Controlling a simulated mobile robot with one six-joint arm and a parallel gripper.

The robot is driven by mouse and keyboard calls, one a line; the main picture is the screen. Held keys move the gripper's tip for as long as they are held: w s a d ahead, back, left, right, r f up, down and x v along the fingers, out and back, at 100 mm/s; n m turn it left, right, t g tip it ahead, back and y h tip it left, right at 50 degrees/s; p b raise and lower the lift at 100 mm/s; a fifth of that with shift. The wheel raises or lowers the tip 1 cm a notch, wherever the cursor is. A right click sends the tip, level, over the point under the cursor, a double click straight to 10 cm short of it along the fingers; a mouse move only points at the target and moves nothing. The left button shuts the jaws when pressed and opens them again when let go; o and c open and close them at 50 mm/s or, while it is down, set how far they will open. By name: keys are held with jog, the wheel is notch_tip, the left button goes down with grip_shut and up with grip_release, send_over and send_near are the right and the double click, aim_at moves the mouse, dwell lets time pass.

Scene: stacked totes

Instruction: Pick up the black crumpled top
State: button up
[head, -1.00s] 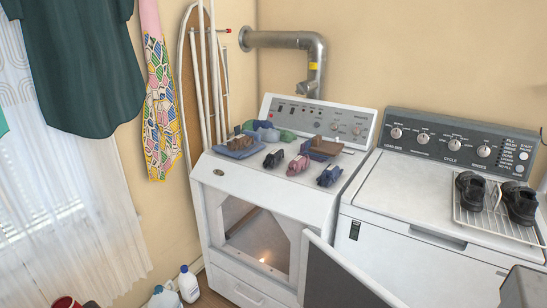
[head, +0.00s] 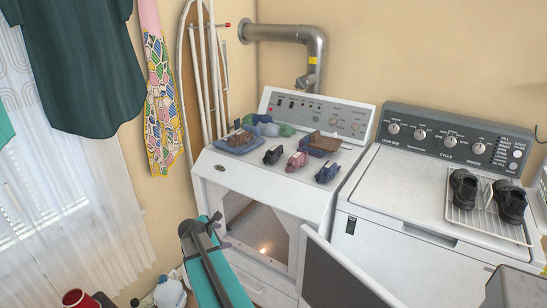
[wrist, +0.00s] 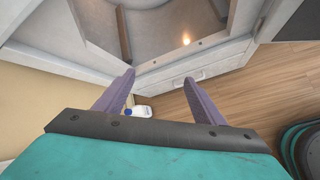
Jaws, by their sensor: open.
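A small dark, near-black crumpled top (head: 273,155) lies on top of the left white machine (head: 262,180). A crumpled pink piece (head: 297,160) and a navy piece (head: 326,172) lie to its right, apart from it. My gripper (wrist: 159,85) has its two purple fingers spread with nothing between them. It is in front of the left machine, lower than its top. In the wrist view it faces the machine's open front and the floor, and the black top is not seen there.
Folded blue and brown pieces (head: 240,142) and a green one (head: 287,130) lie behind. The left machine's door (head: 345,280) hangs open at right. Dark shoes (head: 463,188) sit on a rack on the right machine. A white bottle (wrist: 139,111) stands on the floor.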

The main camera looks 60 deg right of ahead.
jog(key=d+r+n+h+p, duration=0.2)
jog(key=d+r+h, duration=0.1)
jog(key=d+r, duration=1)
jog(key=n+h, duration=0.2)
jog(key=n, duration=0.1)
send_near(267, 155)
jog(key=shift+s+a+p, duration=0.2)
jog(key=shift+s+p, duration=0.15)
jog(key=shift+p, duration=0.1)
jog(key=shift+p+x, duration=0.95)
jog(key=shift+x, duration=3.35)
jog(key=shift+w, duration=0.1)
jog(key=shift+p+x, duration=0.85)
jog(key=shift+x, duration=1.75)
